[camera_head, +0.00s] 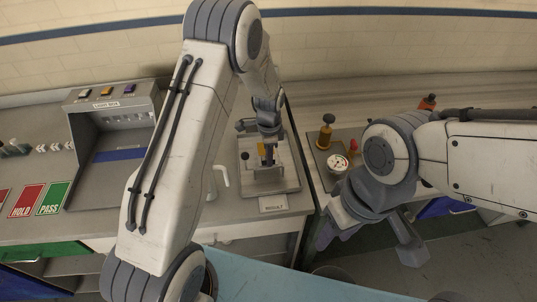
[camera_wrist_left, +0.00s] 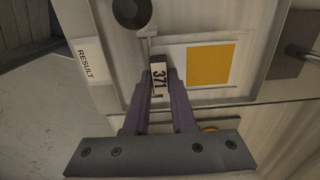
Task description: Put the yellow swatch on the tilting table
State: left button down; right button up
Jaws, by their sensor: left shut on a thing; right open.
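The yellow swatch (camera_wrist_left: 207,65) is a yellow square on a white card in the left wrist view. A tab marked 371 (camera_wrist_left: 158,78) is at the card's left edge, between my left gripper's purple fingertips (camera_wrist_left: 160,88). My left gripper (camera_head: 267,137) is shut on this tab, over a pale plate (camera_head: 283,185) with a RESULT label (camera_head: 273,204), which looks like the tilting table. I cannot tell whether the card touches the plate. In the head view my left gripper mostly hides the swatch. My right gripper (camera_head: 333,230) is open and empty, low at the right.
A light box (camera_head: 112,110) with coloured buttons stands left on the bench. Red HOLD (camera_head: 25,200) and green PASS (camera_head: 53,197) patches lie at far left. A gauge (camera_head: 337,163) and a brass-coloured post (camera_head: 326,132) stand right of the plate, near my right arm.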

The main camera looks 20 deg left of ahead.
dwell(0.3)
pick_arm(q)
jog(key=c, duration=0.7)
grip_release()
jog(key=shift+o, duration=0.2)
jog(key=shift+r, duration=0.1)
